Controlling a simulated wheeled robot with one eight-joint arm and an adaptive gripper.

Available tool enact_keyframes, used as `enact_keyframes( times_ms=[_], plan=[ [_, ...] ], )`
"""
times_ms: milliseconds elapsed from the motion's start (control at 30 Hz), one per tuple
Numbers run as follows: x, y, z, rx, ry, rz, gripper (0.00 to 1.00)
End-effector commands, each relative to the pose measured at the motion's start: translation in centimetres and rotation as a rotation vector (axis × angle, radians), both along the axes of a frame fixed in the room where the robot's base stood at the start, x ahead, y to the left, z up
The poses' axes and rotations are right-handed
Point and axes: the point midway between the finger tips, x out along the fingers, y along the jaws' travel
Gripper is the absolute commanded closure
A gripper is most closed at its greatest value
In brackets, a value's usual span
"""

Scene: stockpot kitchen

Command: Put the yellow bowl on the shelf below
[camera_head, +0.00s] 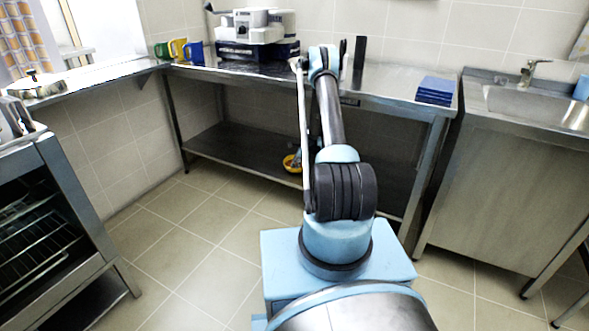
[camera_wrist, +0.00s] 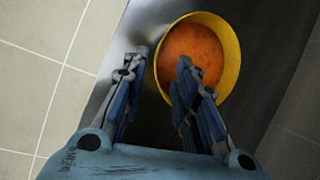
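The yellow bowl (camera_wrist: 232,52), orange inside, sits over the dark lower shelf (camera_wrist: 258,118) close to its metal edge in the wrist view. In the head view the bowl (camera_head: 291,164) shows small and partly covered at the front edge of the lower shelf (camera_head: 232,145) under the steel table. My gripper (camera_wrist: 164,57) is open. Its fingers lie on either side of the bowl's near-left rim, the right finger over the inside and the left finger outside, with a gap visible between them. Whether the bowl rests fully on the shelf is hard to tell.
The steel table top (camera_head: 395,88) above the shelf carries a white machine (camera_head: 258,25), several coloured mugs (camera_head: 178,49) and a blue stack (camera_head: 435,90). A sink unit (camera_head: 500,170) stands right, an oven rack (camera_head: 45,225) left. The tiled floor between is clear.

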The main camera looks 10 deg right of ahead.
Motion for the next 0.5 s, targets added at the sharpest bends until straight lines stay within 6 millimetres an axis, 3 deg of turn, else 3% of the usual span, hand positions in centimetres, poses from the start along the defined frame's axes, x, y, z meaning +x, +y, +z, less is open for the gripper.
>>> enact_keyframes(
  times_ms=[200, 500],
  plan=[
    [-1.2, -0.9, 2.9, 0.000, 0.000, -0.002, 0.73],
    [-2.0, -1.3, 4.8, 0.000, 0.000, 0.000, 0.73]
  ],
)
